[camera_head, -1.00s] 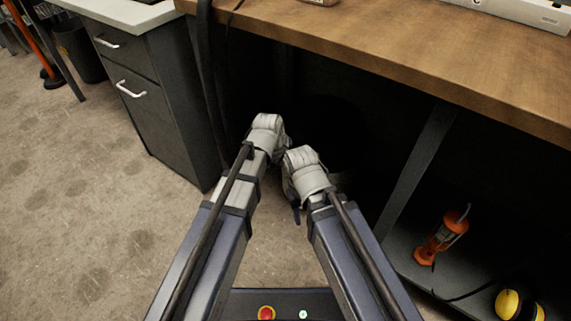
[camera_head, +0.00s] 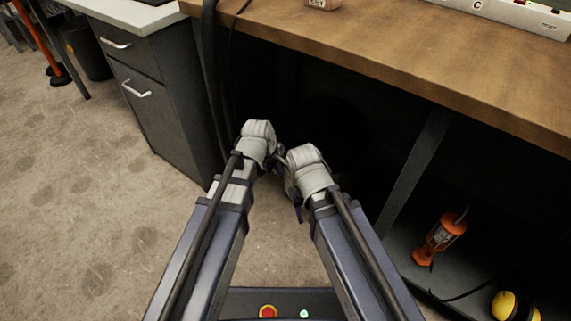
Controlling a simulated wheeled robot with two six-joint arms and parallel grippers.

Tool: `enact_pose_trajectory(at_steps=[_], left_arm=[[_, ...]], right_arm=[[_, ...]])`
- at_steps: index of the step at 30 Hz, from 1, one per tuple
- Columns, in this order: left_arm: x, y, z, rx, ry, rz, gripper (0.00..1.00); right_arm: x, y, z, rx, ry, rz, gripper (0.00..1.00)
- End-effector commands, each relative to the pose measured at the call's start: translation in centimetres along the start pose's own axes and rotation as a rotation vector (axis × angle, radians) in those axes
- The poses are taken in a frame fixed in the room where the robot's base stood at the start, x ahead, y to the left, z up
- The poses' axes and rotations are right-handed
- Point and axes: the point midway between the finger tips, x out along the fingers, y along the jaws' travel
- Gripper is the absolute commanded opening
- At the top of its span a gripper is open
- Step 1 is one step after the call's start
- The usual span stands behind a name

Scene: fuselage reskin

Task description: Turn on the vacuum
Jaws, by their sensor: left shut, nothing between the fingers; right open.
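No vacuum can be clearly made out; the space under the workbench (camera_head: 400,60) is very dark. A dark hose (camera_head: 213,90) hangs over the left end of the bench and runs down beside the cabinet. My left gripper (camera_head: 277,161) is shut and empty, small and mostly hidden past its wrist in front of the dark opening. My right gripper (camera_head: 297,206) is open, just below and to the right of it, also largely hidden by its own wrist. Both are close together, below the bench's front edge.
A grey drawer cabinet (camera_head: 160,95) stands left of the opening. A white labelled box (camera_head: 515,14) lies on the bench. An orange lamp-like tool (camera_head: 438,238) and yellow ear muffs (camera_head: 508,305) are on the lower shelf at right.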

Motion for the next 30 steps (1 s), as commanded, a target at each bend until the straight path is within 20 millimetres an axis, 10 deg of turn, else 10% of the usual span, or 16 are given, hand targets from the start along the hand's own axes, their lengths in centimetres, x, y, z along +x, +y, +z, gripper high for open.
enact_pose_trajectory(at_steps=[15, 30], left_arm=[[-9.0, 0.3, 0.1, 0.001, -0.001, 0.0, 0.0], [-9.5, 0.1, 0.0, 0.001, 0.0, 0.0, 0.0]], right_arm=[[-8.5, 0.9, 0.5, -0.013, -0.001, 0.002, 0.5], [-9.0, 1.0, 0.5, -0.01, -0.002, 0.003, 0.5]])
